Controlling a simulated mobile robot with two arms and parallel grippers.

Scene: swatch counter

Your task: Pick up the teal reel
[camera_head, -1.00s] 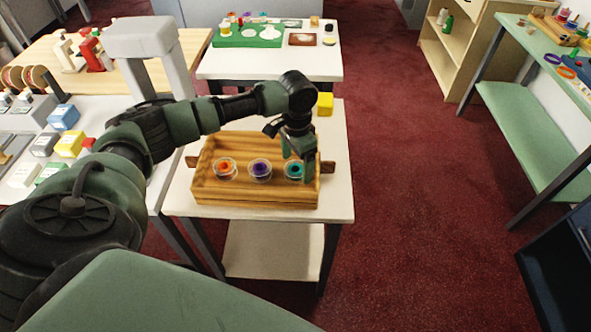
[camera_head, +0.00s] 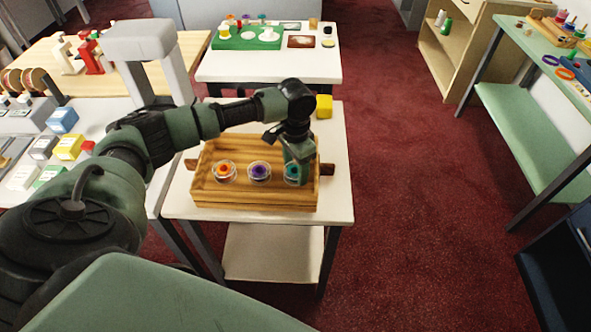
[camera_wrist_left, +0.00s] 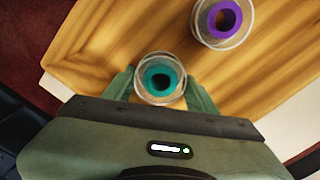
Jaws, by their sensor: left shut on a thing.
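The teal reel (camera_head: 292,171) sits in a clear round holder at the right end of the wooden tray (camera_head: 255,198). In the left wrist view the teal reel (camera_wrist_left: 161,77) lies between the two fingers of my left gripper (camera_wrist_left: 160,84), one on each side. In the head view my left gripper (camera_head: 297,167) points down over the right part of the tray and partly hides the reel. It is shut on the teal reel. The reel still appears low inside the tray. My right gripper is not in view.
A purple reel (camera_head: 259,171) and an orange reel (camera_head: 225,171) stand to the left in the same tray. A yellow block (camera_head: 324,105) is behind the tray on the white table (camera_head: 340,190). Red carpet is clear to the right.

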